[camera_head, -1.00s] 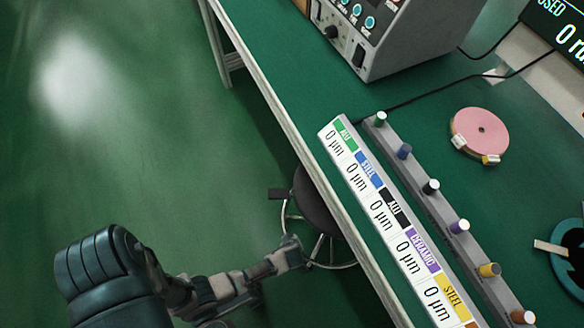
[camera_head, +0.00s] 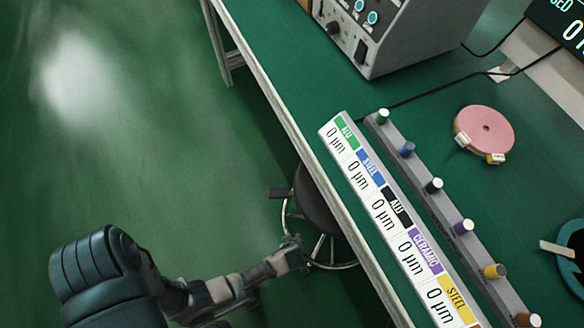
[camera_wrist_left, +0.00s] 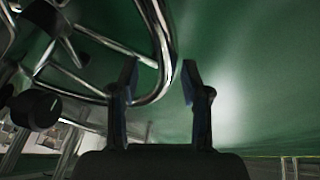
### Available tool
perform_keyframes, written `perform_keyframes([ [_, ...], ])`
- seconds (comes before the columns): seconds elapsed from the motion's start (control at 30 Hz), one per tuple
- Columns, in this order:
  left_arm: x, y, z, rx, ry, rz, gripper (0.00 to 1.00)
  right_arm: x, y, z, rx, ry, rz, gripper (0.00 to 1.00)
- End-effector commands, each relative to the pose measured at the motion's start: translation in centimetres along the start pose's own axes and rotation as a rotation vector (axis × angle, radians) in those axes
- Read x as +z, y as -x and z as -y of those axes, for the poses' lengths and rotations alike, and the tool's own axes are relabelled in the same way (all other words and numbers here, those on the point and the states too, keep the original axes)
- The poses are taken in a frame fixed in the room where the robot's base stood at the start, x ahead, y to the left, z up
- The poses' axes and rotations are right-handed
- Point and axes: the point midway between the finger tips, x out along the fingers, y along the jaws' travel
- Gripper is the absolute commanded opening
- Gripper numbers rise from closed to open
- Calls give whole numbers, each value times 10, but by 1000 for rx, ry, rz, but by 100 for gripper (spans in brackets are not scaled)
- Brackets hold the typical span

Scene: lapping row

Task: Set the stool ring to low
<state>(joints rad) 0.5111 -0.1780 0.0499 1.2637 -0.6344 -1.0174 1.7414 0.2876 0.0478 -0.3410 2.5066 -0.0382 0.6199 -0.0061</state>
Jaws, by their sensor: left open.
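The stool's dark round seat (camera_head: 318,200) shows beside the bench edge in the head view, partly hidden under the bench. Its chrome ring (camera_head: 337,266) curves below the seat, and a dark block (camera_head: 279,193) sticks out at its left. My left gripper (camera_head: 294,250) is at the ring's left side. In the left wrist view, the two fingers of my left gripper (camera_wrist_left: 160,80) are apart, and the shiny ring (camera_wrist_left: 165,50) runs close by the left finger, partly between the fingers. Contact cannot be told. A black knob (camera_wrist_left: 36,108) is at the left there. My right gripper is not in view.
The green bench (camera_head: 420,135) runs diagonally, with its pale edge (camera_head: 305,150) above the stool. It carries a label strip (camera_head: 385,215), a row of coloured knobs, a grey instrument box (camera_head: 385,45) and a pink disc (camera_head: 484,130). The floor at left is clear.

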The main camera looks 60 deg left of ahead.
Motion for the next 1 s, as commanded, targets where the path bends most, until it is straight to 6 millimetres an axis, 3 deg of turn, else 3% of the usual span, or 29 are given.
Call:
perform_keyframes([
  [0.3,0,67,0,2,4,3,47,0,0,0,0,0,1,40],
  [0.5,0,96,0,-1,2,3,47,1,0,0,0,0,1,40],
  [1.0,-1,103,0,-1,1,1,47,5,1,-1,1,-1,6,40],
])
